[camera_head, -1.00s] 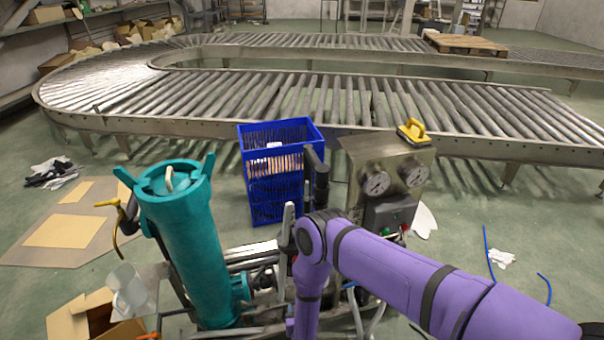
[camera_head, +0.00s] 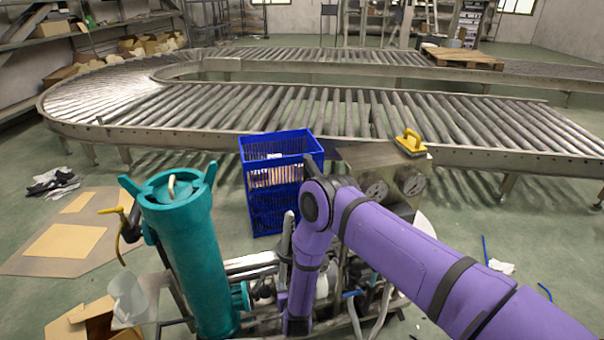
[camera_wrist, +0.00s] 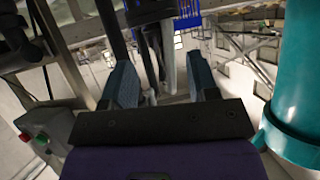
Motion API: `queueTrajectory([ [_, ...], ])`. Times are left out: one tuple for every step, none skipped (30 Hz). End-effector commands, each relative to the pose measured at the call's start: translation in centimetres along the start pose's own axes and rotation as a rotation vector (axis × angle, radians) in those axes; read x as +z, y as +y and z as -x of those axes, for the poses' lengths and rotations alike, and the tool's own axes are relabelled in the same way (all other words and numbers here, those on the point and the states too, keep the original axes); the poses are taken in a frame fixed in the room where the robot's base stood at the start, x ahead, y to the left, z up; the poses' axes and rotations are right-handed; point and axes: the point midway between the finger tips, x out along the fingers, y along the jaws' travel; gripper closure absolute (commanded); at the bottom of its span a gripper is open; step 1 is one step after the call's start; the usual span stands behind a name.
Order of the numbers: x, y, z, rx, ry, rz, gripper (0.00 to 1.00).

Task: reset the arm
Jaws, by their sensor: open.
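My purple arm (camera_head: 405,245) crosses the head view from the lower right to a bent elbow near the middle, then drops toward the pipework. My gripper (camera_wrist: 161,76) shows in the wrist view with its two blue-grey fingers apart. No object is clearly held between them; grey and dark pipes show beyond the gap. The fingertips' distance to those pipes cannot be told. In the head view the gripper cannot be made out behind the forearm and equipment.
A teal cylinder (camera_head: 190,250) stands left of my arm; it also shows in the wrist view (camera_wrist: 300,90). A blue crate (camera_head: 272,205) stands behind. The gauge panel (camera_head: 360,158), with a yellow-handled tool (camera_head: 410,142), is partly hidden by my arm. A roller conveyor (camera_head: 330,115) curves behind.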

Motion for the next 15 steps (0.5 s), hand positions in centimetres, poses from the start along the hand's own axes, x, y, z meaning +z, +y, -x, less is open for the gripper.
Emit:
queueTrajectory([
  [-2.4,-0.2,-0.5,-0.007,-0.001,-0.010,0.46],
  [-3.6,-0.3,-0.7,-0.012,-0.008,-0.014,0.46],
  [-5.4,-0.5,-0.9,-0.021,-0.017,-0.019,0.46],
  [-6.8,-0.6,-1.0,-0.028,-0.025,-0.023,0.46],
  [-8.1,-0.7,-1.1,-0.034,-0.032,-0.027,0.46],
  [-9.9,-0.7,-1.2,-0.041,-0.043,-0.031,0.46],
  [-11.3,-0.7,-1.2,-0.046,-0.049,-0.035,0.46],
  [-12.6,-0.7,-1.2,-0.052,-0.056,-0.037,0.46],
  [-14.4,-0.7,-1.1,-0.060,-0.066,-0.040,0.46],
  [-15.8,-0.6,-1.1,-0.066,-0.073,-0.042,0.46],
  [-17.1,-0.5,-0.9,-0.070,-0.080,-0.044,0.46],
  [-18.8,-0.3,-0.7,-0.076,-0.090,-0.046,0.46],
  [-20.1,-0.2,-0.6,-0.081,-0.096,-0.047,0.46],
  [-21.4,-0.1,-0.3,-0.086,-0.103,-0.048,0.46],
  [-23.1,0.1,0.0,-0.092,-0.112,-0.049,0.46],
])
